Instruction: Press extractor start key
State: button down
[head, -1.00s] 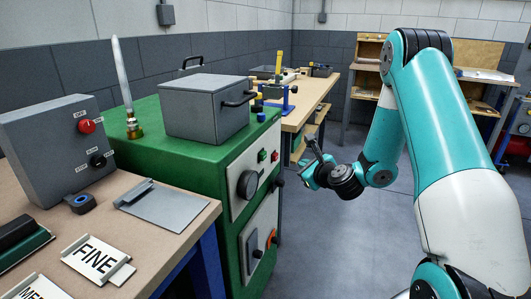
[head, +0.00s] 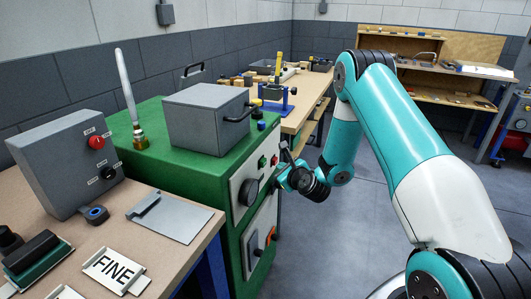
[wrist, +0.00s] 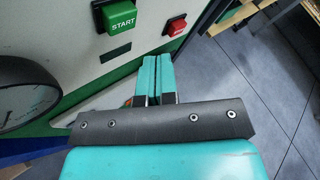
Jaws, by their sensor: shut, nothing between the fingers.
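The green key marked START (wrist: 118,16) sits on the pale front panel of the green cabinet at the top of the wrist view. It shows small in the head view (head: 262,162). A red key (wrist: 174,27) is to its right. My gripper (wrist: 158,64) is shut and empty, its teal fingertips together, below and between the two keys in the wrist picture. In the head view my gripper (head: 280,182) is close to the cabinet's front, right of the keys. I cannot tell whether it touches the panel.
The green cabinet (head: 190,182) carries a grey lidded box (head: 207,118). A black knob (head: 248,191) is left of the keys. A bench with a grey control box (head: 62,165) and a FINE plate (head: 113,269) stands at left.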

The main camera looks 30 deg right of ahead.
jog(key=w+p, duration=0.1)
jog(key=p, duration=0.1)
jog(key=a+p, duration=0.1)
jog(key=shift+w+a+p, duration=0.15)
jog(key=shift+w+p, duration=0.2)
jog(key=shift+w+a+r+p, duration=0.15)
jog(key=shift+p, duration=0.4)
dwell(1.5)
jog(key=shift+w+a+p, duration=0.15)
jog(key=shift+p, duration=0.15)
jog(key=shift+w+a+p, duration=0.3)
jog(key=shift+w+p, duration=0.1)
jog(key=shift+p, duration=0.5)
dwell(0.9)
jog(key=shift+f, duration=0.2)
jog(key=shift+s+d+b, duration=0.6)
jog(key=shift+s+b, duration=0.15)
jog(key=shift+b, duration=0.25)
